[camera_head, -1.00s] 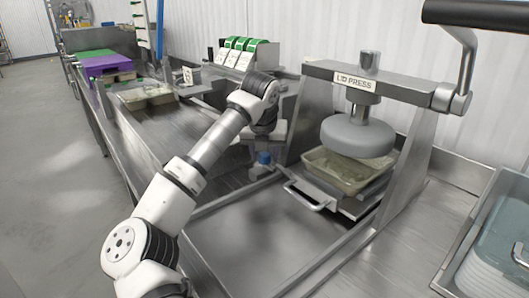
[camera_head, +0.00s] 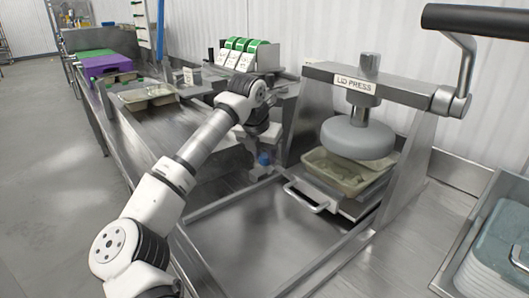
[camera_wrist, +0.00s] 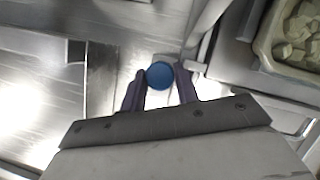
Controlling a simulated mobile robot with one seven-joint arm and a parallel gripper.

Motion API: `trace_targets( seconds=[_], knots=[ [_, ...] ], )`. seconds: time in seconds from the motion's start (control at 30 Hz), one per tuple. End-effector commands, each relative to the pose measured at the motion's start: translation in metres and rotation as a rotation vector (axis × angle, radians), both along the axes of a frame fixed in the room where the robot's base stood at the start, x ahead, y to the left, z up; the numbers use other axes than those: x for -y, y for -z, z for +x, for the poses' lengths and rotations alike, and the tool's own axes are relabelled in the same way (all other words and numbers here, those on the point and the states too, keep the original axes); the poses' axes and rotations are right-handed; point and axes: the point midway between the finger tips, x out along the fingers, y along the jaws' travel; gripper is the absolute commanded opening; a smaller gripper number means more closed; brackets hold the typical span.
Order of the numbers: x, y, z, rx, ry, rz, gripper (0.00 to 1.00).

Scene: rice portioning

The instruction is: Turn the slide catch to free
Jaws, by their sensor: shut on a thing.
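The slide catch has a round blue knob (camera_wrist: 160,75). In the wrist view my gripper (camera_wrist: 160,80) has its two dark fingers on either side of the knob, shut on it. In the head view the blue knob (camera_head: 264,159) shows small at the left side of the lid press, below my wrist. My gripper (camera_head: 262,150) is mostly hidden there behind my wrist. Which way the catch is turned cannot be told. The press slide (camera_head: 330,192) with its bar handle (camera_head: 306,198) sits under the press head.
The lid press (camera_head: 358,135) has a long black-gripped lever (camera_head: 475,20) at upper right. A tray of pale food (camera_head: 345,170) sits on the slide; it also shows in the wrist view (camera_wrist: 268,62). A bin of clear lids (camera_head: 490,265) stands at right. The steel bench in front is clear.

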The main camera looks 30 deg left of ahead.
Motion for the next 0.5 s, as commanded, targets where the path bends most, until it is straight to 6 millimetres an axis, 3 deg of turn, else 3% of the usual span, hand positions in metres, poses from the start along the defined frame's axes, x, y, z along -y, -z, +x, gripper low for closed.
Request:
trace_targets(
  seconds=[0.5],
  knots=[
    [-0.0037,-0.0053,0.0012,0.005,0.487,-0.002,0.08]
  ],
)
